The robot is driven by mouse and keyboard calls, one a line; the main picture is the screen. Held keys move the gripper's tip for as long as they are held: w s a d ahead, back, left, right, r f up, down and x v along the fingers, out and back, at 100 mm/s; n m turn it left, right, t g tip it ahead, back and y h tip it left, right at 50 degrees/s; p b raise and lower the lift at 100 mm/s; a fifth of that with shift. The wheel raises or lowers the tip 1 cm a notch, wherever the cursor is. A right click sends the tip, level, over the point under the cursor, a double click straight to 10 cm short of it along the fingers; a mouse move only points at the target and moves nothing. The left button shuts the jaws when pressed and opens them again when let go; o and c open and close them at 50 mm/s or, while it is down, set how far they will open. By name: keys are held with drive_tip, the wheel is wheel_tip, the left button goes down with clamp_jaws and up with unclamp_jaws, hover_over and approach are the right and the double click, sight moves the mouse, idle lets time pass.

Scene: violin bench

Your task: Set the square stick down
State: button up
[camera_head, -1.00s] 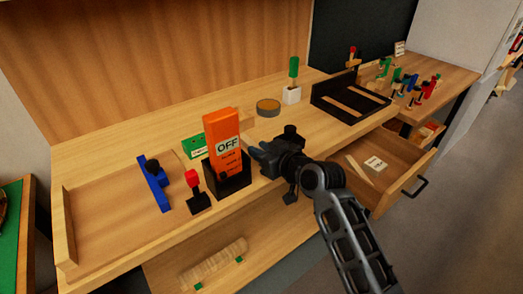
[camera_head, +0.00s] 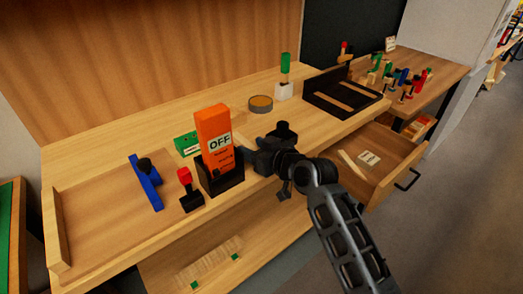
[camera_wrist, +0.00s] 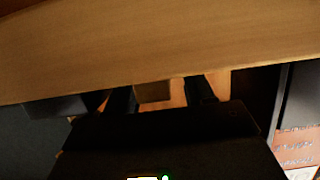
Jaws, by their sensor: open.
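My gripper (camera_head: 248,158) is over the front part of the bench, just right of the orange OFF holder, with its jaws pointing left. In the wrist view its two dark fingers (camera_wrist: 162,98) stand apart. A small wood-coloured, square-ended piece (camera_wrist: 153,92), which looks like the end of the square stick, shows between them. I cannot tell whether it touches either finger or what it rests on. In the head view this piece is hidden by the gripper. Another pale stick (camera_head: 352,164) lies in the open drawer (camera_head: 385,185).
The orange OFF piece (camera_head: 212,135) in its black stand (camera_head: 222,182) is close to my gripper. A red-topped tool (camera_head: 186,178) and a blue tool (camera_head: 146,184) lie left. A round tin (camera_head: 261,104) and a black tray (camera_head: 345,112) are behind. Bare bench shows behind the gripper.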

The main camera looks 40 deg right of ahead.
drive_tip(key=shift+s+r, duration=0.15)
drive_tip(key=shift+s, duration=0.2)
drive_tip(key=b+v, duration=0.1)
drive_tip(key=v, duration=1)
drive_tip(key=shift+s+r, duration=0.1)
drive_tip(key=shift+s, duration=0.1)
drive_tip(key=s+a+f+m+h, duration=0.1)
drive_tip(key=s+a+f, duration=0.2)
drive_tip(key=s, duration=0.5)
drive_tip(key=s+a+f+m+h, duration=0.1)
drive_tip(key=s+a+f, duration=0.2)
drive_tip(key=s, duration=0.6)
drive_tip(key=s+a+r, duration=0.2)
drive_tip(key=s, duration=0.6)
drive_tip(key=s+a+r+n+y, duration=0.1)
drive_tip(key=s+a+r, duration=0.1)
drive_tip(key=s, duration=0.6)
drive_tip(key=shift+s+r, duration=0.3)
drive_tip(key=shift+r, duration=0.5)
drive_tip(key=shift+s+a+r+n, duration=0.2)
drive_tip(key=shift+s+r+n, duration=0.1)
